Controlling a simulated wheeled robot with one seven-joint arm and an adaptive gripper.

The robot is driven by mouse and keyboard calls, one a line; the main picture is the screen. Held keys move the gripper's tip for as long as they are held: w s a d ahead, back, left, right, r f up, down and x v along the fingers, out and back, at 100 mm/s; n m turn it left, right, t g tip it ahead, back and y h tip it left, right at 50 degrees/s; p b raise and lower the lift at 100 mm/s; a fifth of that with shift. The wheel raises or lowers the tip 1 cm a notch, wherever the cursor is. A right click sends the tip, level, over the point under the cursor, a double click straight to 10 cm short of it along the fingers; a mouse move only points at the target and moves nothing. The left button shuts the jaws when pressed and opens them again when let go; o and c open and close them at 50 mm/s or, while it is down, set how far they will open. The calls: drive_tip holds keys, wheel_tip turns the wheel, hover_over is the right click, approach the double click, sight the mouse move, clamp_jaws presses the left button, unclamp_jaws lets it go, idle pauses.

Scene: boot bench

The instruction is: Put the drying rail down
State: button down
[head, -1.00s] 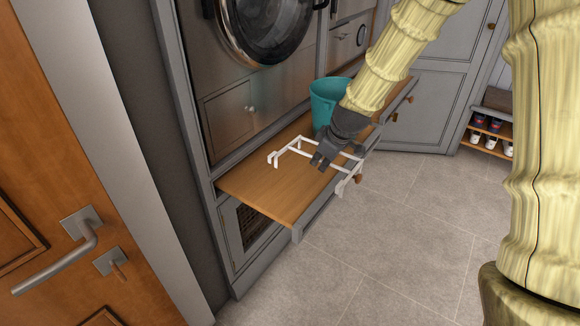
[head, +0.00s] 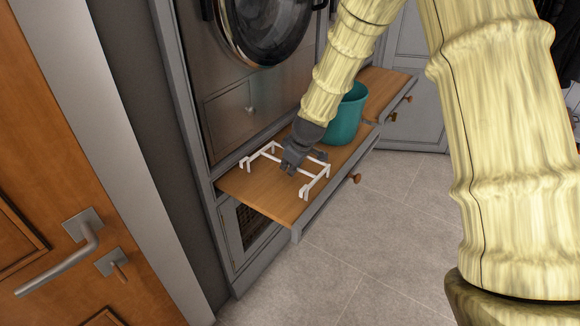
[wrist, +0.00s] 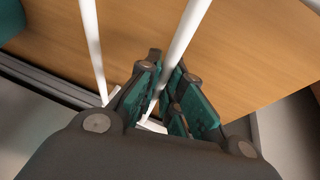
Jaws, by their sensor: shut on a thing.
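The drying rail is a white frame (head: 262,152) with short end feet, over the wooden pull-out shelf (head: 240,186) in the head view. My gripper (head: 290,168) is shut on one long bar of the rail, near its middle. In the wrist view the held bar (wrist: 186,32) runs between the fingers (wrist: 165,95), and a second white bar passes to the left. The rail lies roughly level, within the shelf's outline. I cannot tell whether its feet touch the wood.
A teal bucket (head: 346,118) stands on the shelf just behind and right of my gripper. A washing machine door (head: 262,30) is above the shelf's back. Bare wood shows at the shelf's near left end. An orange-brown door (head: 60,130) is at the left.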

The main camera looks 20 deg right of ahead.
drive_tip(key=shift+f, duration=0.2)
drive_tip(key=shift+a+r, duration=0.1)
drive_tip(key=c, duration=2)
unclamp_jaws()
drive_tip(key=shift+f, duration=0.2)
drive_tip(key=o, duration=0.4)
drive_tip(key=shift+o, duration=0.2)
drive_tip(key=shift+r, duration=0.1)
drive_tip(key=v, duration=1.2)
drive_tip(key=shift+s, duration=0.1)
